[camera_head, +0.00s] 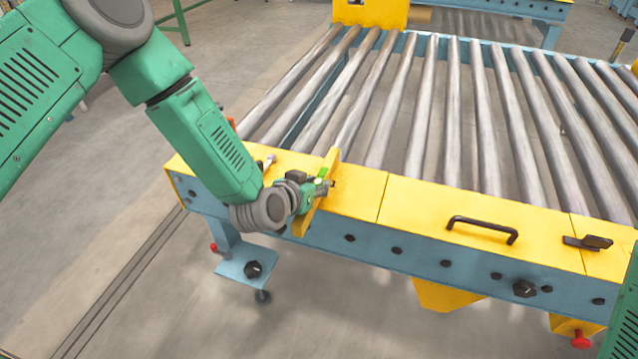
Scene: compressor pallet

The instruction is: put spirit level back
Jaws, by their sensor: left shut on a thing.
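The yellow spirit level (328,163) has a small green patch near its middle. My right gripper is not in view; only a green part of my right arm shows at the lower right edge.
A small metallic item (266,162) lies on the ledge left of my left gripper. A black handle (483,229) and a black latch-like piece (587,242) sit farther right on the ledge. Grey rollers (453,115) lie behind it. The ledge between level and handle is clear.

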